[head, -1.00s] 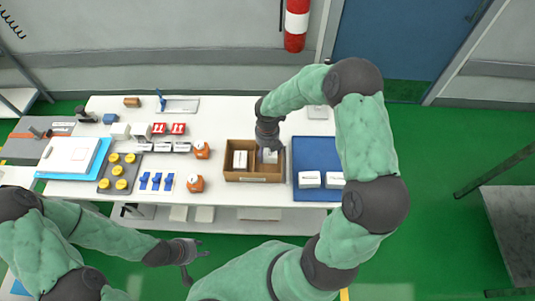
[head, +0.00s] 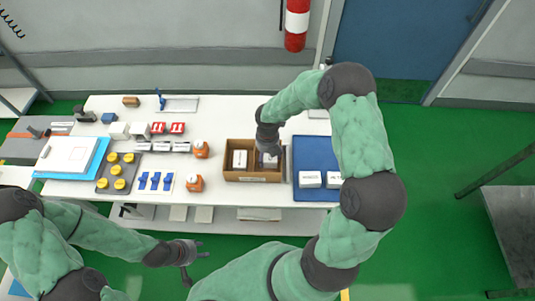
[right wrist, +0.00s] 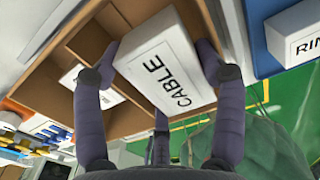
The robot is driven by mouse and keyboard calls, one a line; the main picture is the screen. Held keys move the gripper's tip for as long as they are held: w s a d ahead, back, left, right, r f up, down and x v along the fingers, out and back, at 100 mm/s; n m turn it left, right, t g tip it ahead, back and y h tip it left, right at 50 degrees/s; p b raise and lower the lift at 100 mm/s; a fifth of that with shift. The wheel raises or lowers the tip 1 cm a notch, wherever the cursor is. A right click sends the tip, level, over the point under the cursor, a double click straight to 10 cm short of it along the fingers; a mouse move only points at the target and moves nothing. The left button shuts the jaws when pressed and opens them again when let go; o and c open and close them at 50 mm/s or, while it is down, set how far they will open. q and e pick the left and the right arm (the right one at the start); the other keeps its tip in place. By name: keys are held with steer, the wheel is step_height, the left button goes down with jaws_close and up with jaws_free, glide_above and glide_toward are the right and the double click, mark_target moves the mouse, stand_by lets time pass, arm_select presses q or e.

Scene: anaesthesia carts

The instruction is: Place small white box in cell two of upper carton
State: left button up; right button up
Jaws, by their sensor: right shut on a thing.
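The brown cardboard carton (head: 253,179) lies on the white table with a divider making a left and a right cell. A small white box (head: 239,159) sits in the left cell. My right gripper (head: 270,152) is shut on another small white box (head: 271,161), at the right cell. In the right wrist view this box (right wrist: 165,72) reads CABLE, is tilted in the picture, and sits between the fingers of the gripper (right wrist: 158,75). Whether it touches the cell floor is hidden. My left gripper (head: 198,262) is empty and open in front of the table.
A blue tray (head: 316,149) with two white boxes (head: 310,180) stands right of the carton; one box (right wrist: 295,35) shows in the right wrist view. Orange-and-white items (head: 195,183), yellow-topped items (head: 121,184) and blue pieces (head: 155,181) stand to the left.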

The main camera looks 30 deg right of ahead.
steer(key=o, duration=1.2)
steer(key=shift+r+p, duration=0.3)
steer(key=shift+r, duration=0.25)
step_height(320, 180, up, 12)
steer(key=shift+r+p, duration=0.1)
steer(key=shift+p, duration=1)
